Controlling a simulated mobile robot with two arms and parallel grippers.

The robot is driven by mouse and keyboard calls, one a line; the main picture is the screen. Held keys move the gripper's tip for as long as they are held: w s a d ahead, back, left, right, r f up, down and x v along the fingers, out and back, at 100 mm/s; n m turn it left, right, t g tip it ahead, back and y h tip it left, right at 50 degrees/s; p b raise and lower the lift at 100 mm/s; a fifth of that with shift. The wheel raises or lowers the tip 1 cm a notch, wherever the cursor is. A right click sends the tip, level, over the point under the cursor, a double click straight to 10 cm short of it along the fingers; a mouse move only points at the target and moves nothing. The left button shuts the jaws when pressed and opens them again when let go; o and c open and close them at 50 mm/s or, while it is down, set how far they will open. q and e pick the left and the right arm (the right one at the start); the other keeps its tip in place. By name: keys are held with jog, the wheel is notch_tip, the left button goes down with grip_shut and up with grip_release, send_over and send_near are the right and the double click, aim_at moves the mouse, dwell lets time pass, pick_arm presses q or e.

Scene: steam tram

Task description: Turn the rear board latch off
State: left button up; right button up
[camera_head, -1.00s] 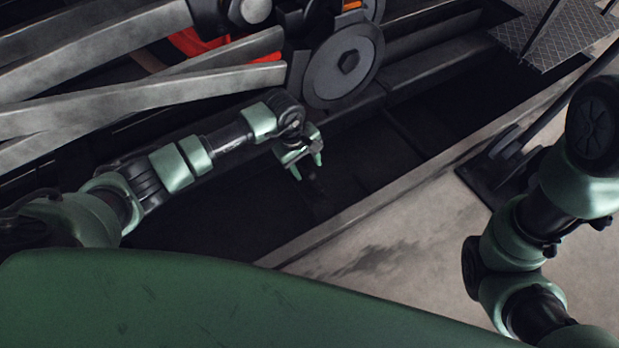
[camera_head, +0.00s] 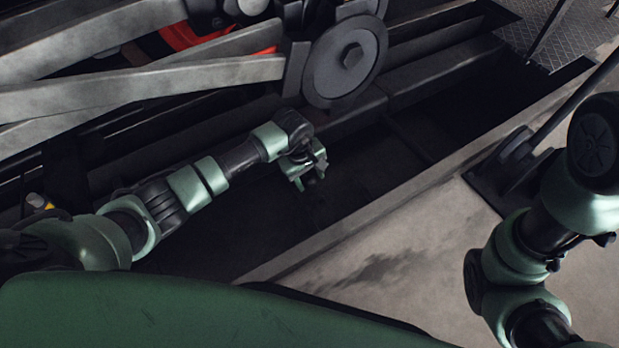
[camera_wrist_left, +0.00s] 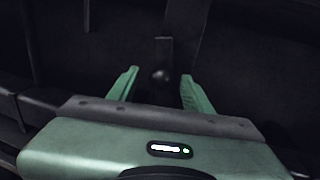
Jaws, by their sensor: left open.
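My left gripper (camera_head: 311,184) hangs open over the dark trench beside the machinery in the head view. In the left wrist view its two green fingers (camera_wrist_left: 160,82) stand apart. A small dark round knob (camera_wrist_left: 161,74) on a short dark upright piece (camera_wrist_left: 164,50) shows between and beyond the fingertips. It looks like a latch handle, but the picture is too dark to be sure. I cannot tell whether the fingers touch it. No latch can be made out in the head view. My right arm is at the right edge of the head view, its gripper out of sight.
Grey rods (camera_head: 140,85) and a round metal disc (camera_head: 345,62) lie above my left arm. A pale floor (camera_head: 400,245) borders the trench. A dark post on a base (camera_head: 515,165) stands near my right arm. A tread plate (camera_head: 545,30) is at upper right.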

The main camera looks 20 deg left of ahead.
pick_arm(q)
grip_shut()
dwell(1.3)
